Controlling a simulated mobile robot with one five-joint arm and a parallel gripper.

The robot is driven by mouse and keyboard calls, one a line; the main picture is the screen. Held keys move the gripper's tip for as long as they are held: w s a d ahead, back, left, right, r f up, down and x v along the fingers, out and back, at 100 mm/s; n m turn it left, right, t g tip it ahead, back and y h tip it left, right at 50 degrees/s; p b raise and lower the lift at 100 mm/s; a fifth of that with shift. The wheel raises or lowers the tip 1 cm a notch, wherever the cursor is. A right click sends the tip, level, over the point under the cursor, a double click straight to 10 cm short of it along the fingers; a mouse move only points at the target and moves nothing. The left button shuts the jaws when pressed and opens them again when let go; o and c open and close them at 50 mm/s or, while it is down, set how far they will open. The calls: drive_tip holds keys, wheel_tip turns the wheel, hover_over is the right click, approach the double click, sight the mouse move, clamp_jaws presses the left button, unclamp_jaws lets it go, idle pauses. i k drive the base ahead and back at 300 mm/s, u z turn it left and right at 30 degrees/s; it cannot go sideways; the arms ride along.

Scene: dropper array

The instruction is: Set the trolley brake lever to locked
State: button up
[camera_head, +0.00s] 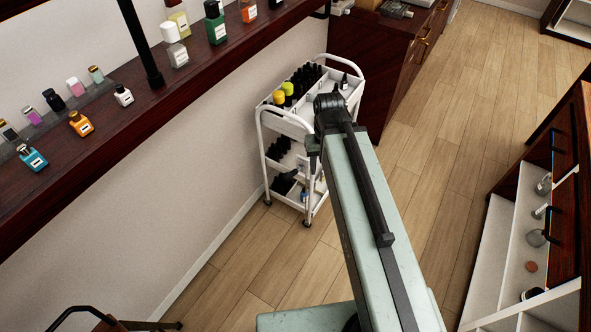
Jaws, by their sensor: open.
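The white trolley (285,123) stands on the wood floor beside the wall, with several shelves and small wheels. A caster (306,224) shows at its front lower corner. I cannot make out the brake lever; it is too small or hidden. My pale green arm reaches up the middle and covers the trolley's right side. My gripper (313,158) is a small dark shape at the arm's far end, in front of the trolley in the picture. It is open, and I see nothing held in it. I cannot tell whether it touches the trolley.
Dark bottles and yellow-capped bottles (283,92) stand on the trolley's top. A dark wall shelf (135,113) with several small bottles runs along the left. A dark cabinet (382,75) stands behind the trolley. An open drawer unit (510,235) is at right. Floor between is clear.

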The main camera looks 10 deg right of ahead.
sight(287, 177)
drive_tip(key=z, duration=0.95)
drive_tip(key=k, duration=0.95)
drive_tip(key=u, duration=0.85)
drive_tip(key=i, duration=1.05)
drive_tip(key=z, duration=0.05)
